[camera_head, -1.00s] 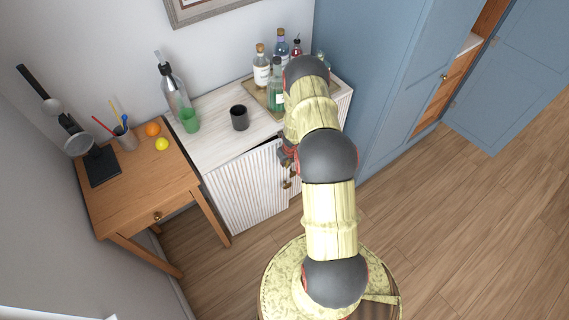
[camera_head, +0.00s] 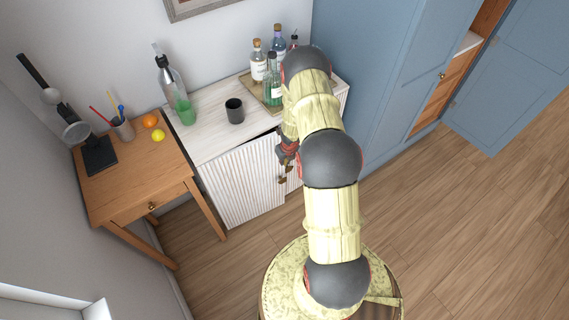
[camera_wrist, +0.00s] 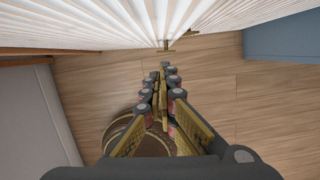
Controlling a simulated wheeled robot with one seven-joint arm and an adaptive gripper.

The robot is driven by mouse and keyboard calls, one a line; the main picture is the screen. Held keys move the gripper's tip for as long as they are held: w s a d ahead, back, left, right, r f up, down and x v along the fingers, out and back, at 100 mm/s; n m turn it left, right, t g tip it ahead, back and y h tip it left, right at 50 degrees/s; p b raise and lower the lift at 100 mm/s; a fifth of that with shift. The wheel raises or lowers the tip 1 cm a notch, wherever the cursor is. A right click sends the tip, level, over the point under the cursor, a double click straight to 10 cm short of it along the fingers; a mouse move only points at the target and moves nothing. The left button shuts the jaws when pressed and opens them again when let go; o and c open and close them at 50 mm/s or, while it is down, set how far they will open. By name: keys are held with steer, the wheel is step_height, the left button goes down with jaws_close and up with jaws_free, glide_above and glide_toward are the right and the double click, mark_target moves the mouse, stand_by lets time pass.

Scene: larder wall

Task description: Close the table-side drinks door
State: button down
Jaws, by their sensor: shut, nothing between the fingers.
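The table-side drinks door (camera_head: 243,182) is the left white fluted door of the low cabinet (camera_head: 212,139). It stands slightly ajar, with a thin dark gap under the cabinet top near its right end. My gripper (camera_head: 283,170) is shut and empty, at the door's right edge, partly hidden by my arm. In the wrist view my gripper (camera_wrist: 164,75) points toward the fluted front (camera_wrist: 120,25), with a small brass handle (camera_wrist: 168,46) just beyond the fingertips. I cannot tell whether the fingers touch the door. The other door is mostly hidden behind my arm.
A wooden side table (camera_head: 135,185) stands left of the cabinet. A dark cup (camera_head: 234,111), a bottle (camera_head: 173,88) and a tray (camera_head: 247,82) of bottles stand on top. A tall blue cupboard (camera_head: 362,80) is at the right. Wooden floor (camera_head: 450,220) lies clear at the right.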

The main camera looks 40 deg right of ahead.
steer(key=p+v, duration=0.1)
steer(key=v, duration=0.6)
steer(key=s+d+f+m+h+b, duration=0.25)
steer(key=d+m+b, duration=0.55)
steer(key=m+b, duration=1.2)
steer(key=a+m+t+y, duration=0.15)
steer(key=a+m, duration=0.45)
steer(key=m, duration=1)
steer(key=w+d+f+b, duration=0.1)
steer(key=w+d+f, duration=0.1)
steer(key=w+f, duration=0.5)
steer(key=shift+w+d+f+y+b, duration=0.2)
steer(key=shift+d+f+y+b, duration=0.1)
steer(key=shift+f, duration=1.15)
